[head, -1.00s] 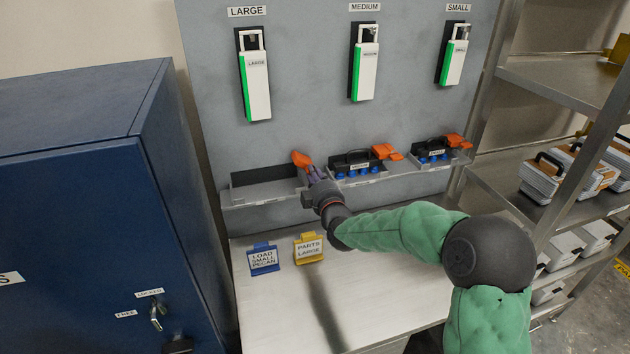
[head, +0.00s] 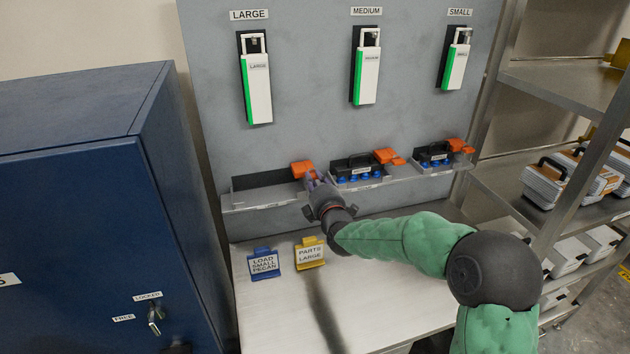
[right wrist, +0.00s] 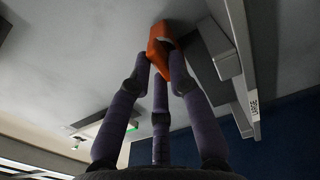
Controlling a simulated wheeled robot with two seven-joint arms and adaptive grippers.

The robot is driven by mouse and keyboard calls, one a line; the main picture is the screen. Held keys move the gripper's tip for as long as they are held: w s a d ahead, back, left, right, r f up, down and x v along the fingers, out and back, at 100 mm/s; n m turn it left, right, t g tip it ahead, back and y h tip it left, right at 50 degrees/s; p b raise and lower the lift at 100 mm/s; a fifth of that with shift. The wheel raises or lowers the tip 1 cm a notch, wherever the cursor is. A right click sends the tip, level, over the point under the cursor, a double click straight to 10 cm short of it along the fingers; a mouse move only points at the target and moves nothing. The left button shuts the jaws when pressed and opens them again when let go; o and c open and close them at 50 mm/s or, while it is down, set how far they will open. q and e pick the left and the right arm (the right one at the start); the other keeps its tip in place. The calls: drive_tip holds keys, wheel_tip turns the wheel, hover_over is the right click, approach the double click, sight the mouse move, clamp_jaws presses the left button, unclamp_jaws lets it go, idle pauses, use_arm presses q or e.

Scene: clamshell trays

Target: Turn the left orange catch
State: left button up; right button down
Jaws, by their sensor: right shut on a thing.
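The left orange catch (head: 303,169) sits at the right end of the left tray (head: 262,204) on the wall ledge. My right gripper (head: 315,182) reaches it from the front right, with its fingers at the catch. In the right wrist view the orange catch (right wrist: 160,42) is between the purple fingertips (right wrist: 165,62), which are shut on it. The fingers hide part of the catch. The left tray shows a dark back and no black carrier in it. My left gripper is out of view.
Two more trays to the right hold black carriers (head: 357,165) with blue parts, with orange catches (head: 387,156) beside them. A blue sign (head: 264,263) and a yellow sign (head: 310,253) stand on the bench. A blue cabinet (head: 80,220) stands left, shelves (head: 540,90) right.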

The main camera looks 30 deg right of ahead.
idle(0.4)
drive_tip(key=c, duration=1.1)
unclamp_jaws()
drive_tip(key=shift+c, duration=0.2)
drive_tip(key=v, duration=1.2)
drive_tip(key=shift+a, duration=0.1)
